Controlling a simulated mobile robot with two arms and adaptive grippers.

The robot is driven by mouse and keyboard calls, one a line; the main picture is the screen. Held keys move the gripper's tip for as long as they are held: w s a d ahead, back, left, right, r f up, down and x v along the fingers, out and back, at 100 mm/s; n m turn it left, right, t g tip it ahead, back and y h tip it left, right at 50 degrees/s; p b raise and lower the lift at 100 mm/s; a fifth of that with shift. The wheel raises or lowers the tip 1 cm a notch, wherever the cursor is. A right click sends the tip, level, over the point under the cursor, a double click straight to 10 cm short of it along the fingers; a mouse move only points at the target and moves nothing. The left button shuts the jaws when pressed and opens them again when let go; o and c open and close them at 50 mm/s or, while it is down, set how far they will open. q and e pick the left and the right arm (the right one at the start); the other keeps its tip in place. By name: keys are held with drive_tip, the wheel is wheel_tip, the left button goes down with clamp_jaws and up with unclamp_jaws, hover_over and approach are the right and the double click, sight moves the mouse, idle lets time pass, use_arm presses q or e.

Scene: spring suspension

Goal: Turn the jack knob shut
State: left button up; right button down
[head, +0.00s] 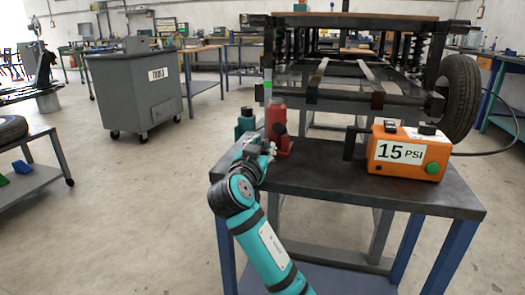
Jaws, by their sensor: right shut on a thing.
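The red jack (276,112) stands upright on the dark-topped bench (330,188), under the front corner of the raised frame. A dark round part shows on its front. My right gripper (268,149) is at the jack's lower left side, its arm coming up from the bottom of the picture. It is shut on the jack knob at the jack's base. The knob itself is hidden by the fingers, so how far it is turned cannot be seen. My left gripper is not in view.
An orange box reading 15 PSI (407,153) stands on the bench's right side, a hose behind it. A small teal thing (245,120) is just left of the jack. The raised frame (345,100) and a tyre (460,98) are behind. The bench's front middle is clear.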

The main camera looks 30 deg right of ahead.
drive_tip(key=c, duration=1.1)
unclamp_jaws()
drive_tip(key=shift+o, duration=0.3)
drive_tip(key=v, duration=1.2)
drive_tip(key=shift+w+a, duration=0.1)
